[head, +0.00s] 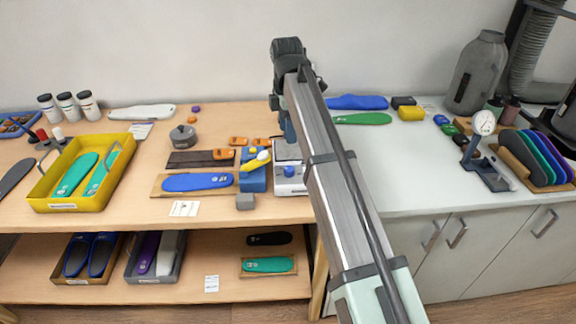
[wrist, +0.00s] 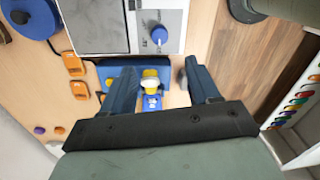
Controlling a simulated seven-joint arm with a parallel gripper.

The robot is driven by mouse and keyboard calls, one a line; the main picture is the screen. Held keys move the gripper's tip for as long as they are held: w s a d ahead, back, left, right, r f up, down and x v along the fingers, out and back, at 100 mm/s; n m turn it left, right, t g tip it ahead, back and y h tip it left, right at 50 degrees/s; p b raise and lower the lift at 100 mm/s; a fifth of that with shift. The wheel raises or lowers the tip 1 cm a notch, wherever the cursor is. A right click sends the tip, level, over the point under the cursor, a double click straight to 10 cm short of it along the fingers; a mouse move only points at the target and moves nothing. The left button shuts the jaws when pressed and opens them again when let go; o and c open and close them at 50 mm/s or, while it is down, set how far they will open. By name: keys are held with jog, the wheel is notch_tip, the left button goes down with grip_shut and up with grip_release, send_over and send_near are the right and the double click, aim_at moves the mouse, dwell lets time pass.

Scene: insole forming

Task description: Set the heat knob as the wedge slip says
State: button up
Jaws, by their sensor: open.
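The heat knob is a blue knob (head: 289,171) on the white front panel of a small plate machine (head: 291,188). In the wrist view the knob (wrist: 159,36) stands upright on the panel, with a pointer mark too small to read. My gripper (wrist: 158,72) is open and empty, its two blue fingers apart, with the knob beyond the fingertips. In the head view my arm partly hides the gripper (head: 289,132) and the machine.
A blue block with yellow parts (head: 253,178) stands left of the machine and shows between my fingers in the wrist view (wrist: 150,84). Orange pieces (head: 238,141), a blue insole (head: 197,182) and a yellow tray (head: 119,187) lie further left. The white counter right of my arm has free room.

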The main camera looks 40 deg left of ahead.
aim_at(288, 168)
jog(key=f, duration=1.3)
jog(key=shift+s+d, duration=0.2)
jog(key=c, duration=1)
